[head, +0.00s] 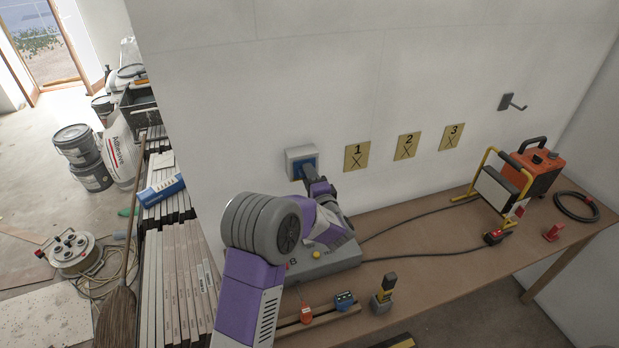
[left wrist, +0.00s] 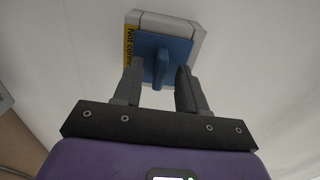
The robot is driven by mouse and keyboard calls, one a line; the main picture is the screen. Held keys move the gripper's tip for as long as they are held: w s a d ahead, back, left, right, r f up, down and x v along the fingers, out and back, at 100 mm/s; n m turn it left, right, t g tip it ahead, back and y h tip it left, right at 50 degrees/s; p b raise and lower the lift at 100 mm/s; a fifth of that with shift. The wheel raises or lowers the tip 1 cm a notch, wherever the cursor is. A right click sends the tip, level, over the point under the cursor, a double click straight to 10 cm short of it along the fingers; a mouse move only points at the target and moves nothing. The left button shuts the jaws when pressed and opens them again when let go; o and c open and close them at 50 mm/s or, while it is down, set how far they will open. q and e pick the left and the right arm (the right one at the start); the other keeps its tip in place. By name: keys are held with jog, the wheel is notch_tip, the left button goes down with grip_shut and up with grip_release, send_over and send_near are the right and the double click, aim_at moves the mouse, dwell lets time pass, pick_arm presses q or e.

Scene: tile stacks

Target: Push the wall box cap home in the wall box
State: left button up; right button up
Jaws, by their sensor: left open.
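The wall box (head: 291,155) is a grey box on the white wall above the bench. In the left wrist view it (left wrist: 193,27) shows at the top, with a yellow label on its left side. The blue wall box cap (head: 298,167) is at its front. In the left wrist view the cap (left wrist: 163,58) has a tab standing out toward me. How deep it sits is hard to tell. My left gripper (left wrist: 159,72) is open, with one finger on each side of the tab and gaps showing. In the head view its fingertips (head: 309,172) partly hide the cap. My right gripper is not in view.
Yellow plates numbered 1 (head: 356,156), 2 and 3 and a hook (head: 512,103) are on the wall to the right. The bench (head: 420,232) holds a grey unit, cables, a yellow-framed stand and an orange case (head: 535,165). Tile stacks (head: 180,275) stand at left.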

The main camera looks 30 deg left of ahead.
pick_arm(q)
jog(key=shift+d, duration=0.1)
jog(key=b+v, duration=0.3)
jog(key=v, duration=0.3)
jog(key=shift+b, duration=0.4)
dwell(0.4)
